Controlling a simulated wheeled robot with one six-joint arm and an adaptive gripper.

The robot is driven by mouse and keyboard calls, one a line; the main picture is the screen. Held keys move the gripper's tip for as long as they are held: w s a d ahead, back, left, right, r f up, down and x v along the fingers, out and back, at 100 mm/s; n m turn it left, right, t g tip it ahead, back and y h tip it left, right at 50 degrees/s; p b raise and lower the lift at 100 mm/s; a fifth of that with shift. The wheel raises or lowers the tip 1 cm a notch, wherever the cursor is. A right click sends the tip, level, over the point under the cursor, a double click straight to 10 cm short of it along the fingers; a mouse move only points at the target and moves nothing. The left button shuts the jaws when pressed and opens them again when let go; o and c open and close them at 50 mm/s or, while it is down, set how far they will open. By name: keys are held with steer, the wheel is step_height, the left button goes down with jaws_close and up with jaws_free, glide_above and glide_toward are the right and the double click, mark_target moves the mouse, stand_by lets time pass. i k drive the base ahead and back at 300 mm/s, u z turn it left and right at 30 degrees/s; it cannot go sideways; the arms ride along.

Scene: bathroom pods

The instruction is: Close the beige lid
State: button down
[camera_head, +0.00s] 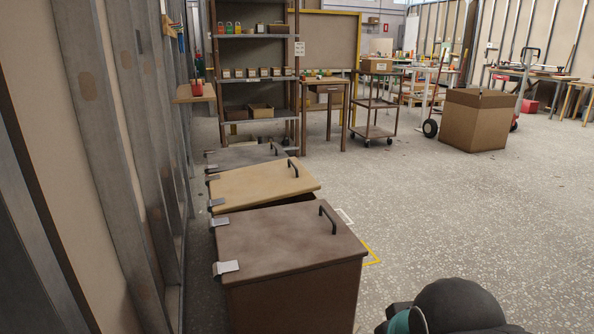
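The beige lid (258,184) is on the middle box of a row along the left wall. It is partly open: its right edge is raised over a dark gap, and its left edge has a metal hinge. A dark handle (293,167) stands near its right edge. The front box hides most of the body of the beige-lidded box. My gripper is not in view; only a dark, rounded part of my arm with a teal band shows at the bottom right, well apart from the lid.
A brown-lidded box (285,239) stands in front, its lid looking shut. A grey lid (243,155) lies behind the beige one. Shelves (250,74), a cart (375,105) and a cardboard box (475,120) stand farther back. The speckled floor (450,210) right of the boxes is clear.

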mark_target(231, 191)
steer(key=u, duration=0.1)
steer(key=k, duration=0.15)
steer(key=z, duration=1)
steer(key=i, duration=0.9)
steer(key=u, duration=1.4)
